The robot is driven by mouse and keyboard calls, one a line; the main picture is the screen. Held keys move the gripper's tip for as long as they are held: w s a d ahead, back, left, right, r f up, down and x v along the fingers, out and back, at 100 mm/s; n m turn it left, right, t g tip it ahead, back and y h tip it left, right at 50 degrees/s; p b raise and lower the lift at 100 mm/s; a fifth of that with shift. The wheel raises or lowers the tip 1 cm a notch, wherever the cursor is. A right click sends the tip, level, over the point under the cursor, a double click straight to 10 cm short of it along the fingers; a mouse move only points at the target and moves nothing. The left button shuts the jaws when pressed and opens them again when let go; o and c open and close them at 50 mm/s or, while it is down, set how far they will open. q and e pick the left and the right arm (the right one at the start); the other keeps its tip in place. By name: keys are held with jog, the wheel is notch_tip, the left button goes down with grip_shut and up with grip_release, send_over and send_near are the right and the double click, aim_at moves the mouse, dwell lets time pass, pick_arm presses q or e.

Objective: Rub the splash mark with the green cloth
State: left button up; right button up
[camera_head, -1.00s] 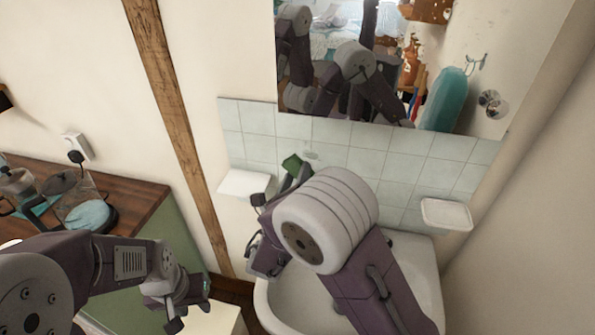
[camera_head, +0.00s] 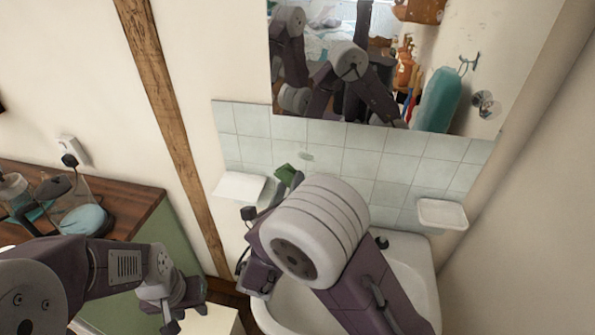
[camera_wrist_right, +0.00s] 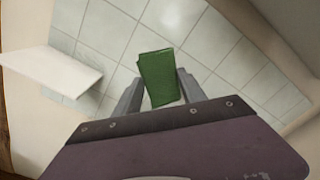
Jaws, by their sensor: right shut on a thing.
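The green cloth (camera_head: 287,175) is held in my right gripper (camera_head: 281,187), in front of the tiled wall above the sink. The right wrist view shows the cloth (camera_wrist_right: 159,77) between the two fingers, its free end standing out toward the tiles. A faint greyish splash mark (camera_head: 306,156) lies on the tiles, just above and right of the cloth. It also shows as a pale patch in the right wrist view (camera_wrist_right: 174,17). The cloth appears apart from the mark. My left gripper (camera_head: 186,314) is low at the left, its fingers apart and empty.
A white shelf (camera_head: 240,187) juts out left of the cloth, close to my right gripper. A soap dish (camera_head: 442,213) is on the right. The sink (camera_head: 415,262) lies below my right arm, a mirror (camera_head: 385,70) above the tiles. A wooden counter (camera_head: 135,205) holds items at left.

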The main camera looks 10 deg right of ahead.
aim_at(313, 159)
jog(key=shift+f+x, duration=0.2)
jog(key=shift+x, duration=1.55)
jog(key=shift+f+x, duration=0.2)
jog(key=shift+x, duration=1.5)
jog(key=shift+x, duration=1.05)
jog(key=shift+s, duration=0.1)
jog(key=shift+s+d+b, duration=0.15)
jog(key=shift+s+d, duration=0.15)
jog(key=shift+d, duration=0.3)
jog(key=shift+s+d+b, duration=0.2)
jog(key=shift+s+d, duration=0.05)
jog(key=shift+d, duration=0.4)
jog(key=shift+s+d+b, duration=0.15)
jog(key=shift+s+d, duration=0.15)
jog(key=shift+d, duration=0.3)
jog(key=shift+w, duration=0.2)
jog(key=shift+a, duration=0.1)
